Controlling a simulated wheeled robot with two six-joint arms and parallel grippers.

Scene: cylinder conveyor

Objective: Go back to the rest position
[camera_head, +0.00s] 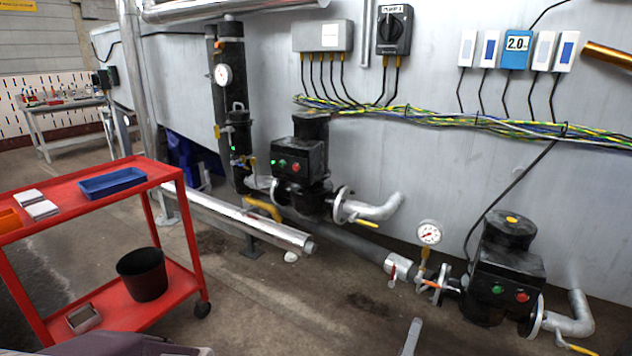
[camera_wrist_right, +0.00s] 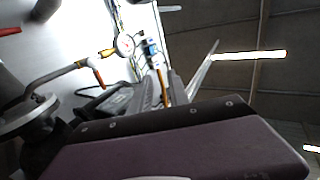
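Only a thin grey tip of my right gripper (camera_head: 412,338) shows at the bottom edge of the head view, low over the floor and left of the right-hand pump (camera_head: 505,262). In the right wrist view, grey parts of the gripper (camera_wrist_right: 172,90) rise behind a large purple and black part of my own arm, which hides much of the view. I see nothing held, but the gap between the fingers cannot be made out. My left gripper is not in view.
A red cart (camera_head: 185,235) stands at left with a blue tray (camera_head: 112,183) and a black bucket (camera_head: 142,274). Pipes, a second pump (camera_head: 298,165) and a pressure gauge (camera_head: 429,232) line the grey wall. Bare floor (camera_head: 300,310) lies between cart and right-hand pump.

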